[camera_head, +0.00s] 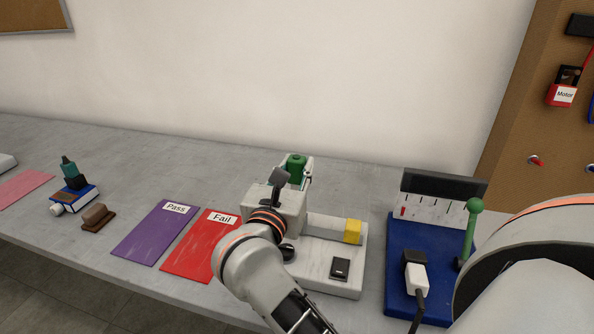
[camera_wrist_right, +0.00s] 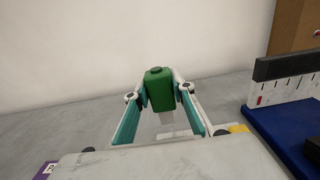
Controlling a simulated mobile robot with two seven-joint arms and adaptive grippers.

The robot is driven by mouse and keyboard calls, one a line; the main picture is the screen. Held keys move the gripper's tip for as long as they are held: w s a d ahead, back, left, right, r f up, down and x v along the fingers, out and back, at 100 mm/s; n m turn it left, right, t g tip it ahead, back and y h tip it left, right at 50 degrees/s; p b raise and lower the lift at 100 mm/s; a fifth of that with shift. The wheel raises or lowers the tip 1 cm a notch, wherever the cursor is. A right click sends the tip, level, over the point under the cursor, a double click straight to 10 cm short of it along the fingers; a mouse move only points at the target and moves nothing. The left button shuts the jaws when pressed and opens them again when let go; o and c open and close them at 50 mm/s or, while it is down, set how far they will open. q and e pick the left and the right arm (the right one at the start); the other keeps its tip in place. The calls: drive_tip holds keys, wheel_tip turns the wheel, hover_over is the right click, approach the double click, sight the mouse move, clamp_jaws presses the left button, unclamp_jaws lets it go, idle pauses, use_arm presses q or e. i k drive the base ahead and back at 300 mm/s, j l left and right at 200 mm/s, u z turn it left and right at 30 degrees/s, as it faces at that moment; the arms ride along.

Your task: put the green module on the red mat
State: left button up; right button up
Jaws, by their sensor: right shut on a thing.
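The green module (camera_head: 296,168) is a small rounded block with a dark cap, behind the top of a white fixture (camera_head: 321,267). In the right wrist view the green module (camera_wrist_right: 160,90) sits between the teal-padded fingers of my right gripper (camera_wrist_right: 161,98), which is shut on it. In the head view my right gripper (camera_head: 298,171) is partly hidden by my wrist. Whether the module still touches the fixture cannot be told. The red mat (camera_head: 190,254), labelled "Fail", lies flat on the bench left of the fixture and is empty. My left gripper is not in view.
A purple mat (camera_head: 150,236) labelled "Pass" lies left of the red mat. Farther left are a brown block (camera_head: 97,218), a blue device (camera_head: 75,200) and a pink mat (camera_head: 22,187). A blue-based tester (camera_head: 398,290) with a green-knobbed lever stands right of the fixture.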

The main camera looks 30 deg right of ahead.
sight(202, 247)
drive_tip(key=j, duration=1.35)
